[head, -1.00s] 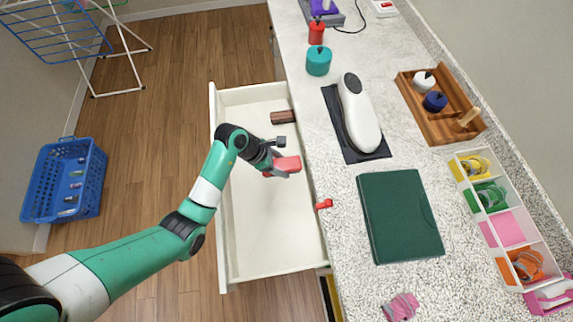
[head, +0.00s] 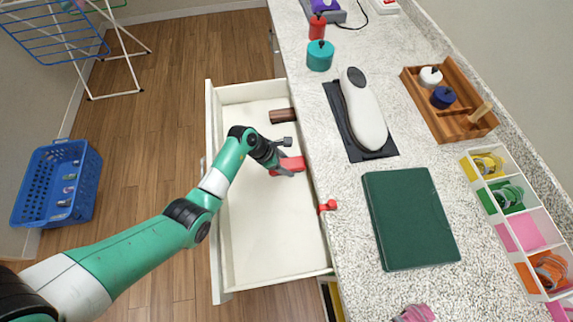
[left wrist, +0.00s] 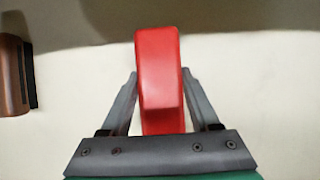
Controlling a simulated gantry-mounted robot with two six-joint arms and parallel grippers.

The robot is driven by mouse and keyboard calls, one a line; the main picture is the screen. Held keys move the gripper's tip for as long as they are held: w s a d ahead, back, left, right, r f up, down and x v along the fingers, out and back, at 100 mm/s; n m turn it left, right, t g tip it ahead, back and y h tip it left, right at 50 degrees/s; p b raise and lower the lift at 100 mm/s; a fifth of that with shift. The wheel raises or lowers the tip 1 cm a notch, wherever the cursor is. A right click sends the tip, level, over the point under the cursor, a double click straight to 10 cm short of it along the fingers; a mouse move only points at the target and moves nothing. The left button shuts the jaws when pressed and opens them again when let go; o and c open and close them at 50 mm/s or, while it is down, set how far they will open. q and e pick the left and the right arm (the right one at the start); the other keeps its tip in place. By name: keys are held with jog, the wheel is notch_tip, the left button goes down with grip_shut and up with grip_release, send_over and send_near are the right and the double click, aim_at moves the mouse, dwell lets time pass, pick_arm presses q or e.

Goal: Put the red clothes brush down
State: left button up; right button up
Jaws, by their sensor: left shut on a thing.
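The red clothes brush (head: 293,163) is between the fingers of my left gripper (head: 283,172), which is shut on it, inside the open white drawer (head: 262,240). In the left wrist view the red brush (left wrist: 159,75) stands out between the two grey fingers of the left gripper (left wrist: 160,105), over the pale drawer floor. I cannot tell whether the brush touches the floor. My right gripper does not show.
A brown wooden brush (head: 284,115) lies at the drawer's far end; it also shows in the left wrist view (left wrist: 12,75). The near part of the drawer is clear. The speckled counter (head: 345,205) beside it bears a green folded cloth or book (head: 410,218) and a white iron-like device (head: 362,110).

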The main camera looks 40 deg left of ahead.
pick_arm(q)
jog(key=shift+f, duration=0.2)
jog(key=o, duration=1.3)
jog(key=p+v, duration=0.5)
jog(key=v, duration=0.6)
jog(key=shift+r, duration=0.4)
jog(key=shift+s+a+r, duration=0.15)
jog(key=shift+s+r, duration=0.05)
jog(key=shift+r, duration=0.1)
